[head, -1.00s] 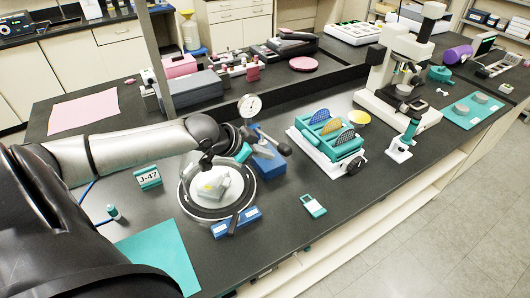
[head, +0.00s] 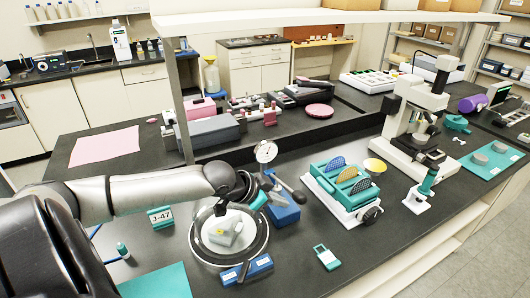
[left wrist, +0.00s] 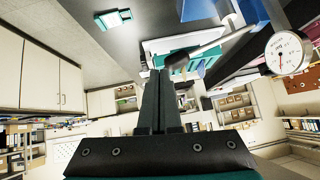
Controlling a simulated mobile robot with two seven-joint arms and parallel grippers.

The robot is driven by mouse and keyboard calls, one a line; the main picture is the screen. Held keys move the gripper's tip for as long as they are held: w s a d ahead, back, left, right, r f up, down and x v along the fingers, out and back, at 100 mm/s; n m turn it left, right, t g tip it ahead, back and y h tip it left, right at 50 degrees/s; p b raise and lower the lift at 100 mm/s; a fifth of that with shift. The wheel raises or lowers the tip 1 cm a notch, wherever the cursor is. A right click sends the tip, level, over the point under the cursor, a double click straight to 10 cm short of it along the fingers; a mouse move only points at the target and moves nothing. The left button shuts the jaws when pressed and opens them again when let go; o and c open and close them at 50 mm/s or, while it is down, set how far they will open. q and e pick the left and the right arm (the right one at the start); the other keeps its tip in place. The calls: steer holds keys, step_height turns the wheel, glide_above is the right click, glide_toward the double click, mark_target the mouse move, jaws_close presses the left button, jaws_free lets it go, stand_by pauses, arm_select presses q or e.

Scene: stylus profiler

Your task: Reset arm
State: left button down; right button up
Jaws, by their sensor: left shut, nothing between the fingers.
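My left arm comes in from the left in the head view. Its gripper (head: 257,197) is above the back edge of a round stage (head: 203,248), which bears a pale grey block (head: 228,233). In the left wrist view the two dark fingers (left wrist: 163,76) are together with nothing between them. A dial gauge (head: 266,152) with a white face stands just behind the gripper, by a blue base (head: 283,212) with a dark-knobbed lever. The dial also shows in the left wrist view (left wrist: 287,53), at the right. My right gripper is out of view.
A teal rack with round discs (head: 345,193) stands to the right, and a white microscope (head: 400,130) beyond it. A blue block (head: 247,269), a teal-framed tag (head: 326,257) and a J-47 sign (head: 161,217) lie around the stage. The front right bench top is mostly clear.

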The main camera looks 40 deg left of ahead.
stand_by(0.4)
arm_select(q)
steer(key=s+d+f+g, duration=0.3)
steer(key=s+d+f, duration=0.5)
steer(key=s+d, duration=0.5)
steer(key=s+d+r+n+g+y, duration=0.1)
steer(key=s+d+n+g+y, duration=0.15)
steer(key=s, duration=0.75)
step_height(320, 180, down, 29)
steer(key=b, duration=0.9)
steer(key=s+a+f+g+b, duration=0.1)
steer(key=s+f+b, duration=0.3)
steer(key=s+f, duration=0.4)
steer(key=s+a+f+g+b, duration=0.1)
steer(key=s+f+b, duration=0.4)
steer(key=s+f, duration=0.4)
step_height(320, 180, down, 8)
steer(key=shift+r, duration=0.1)
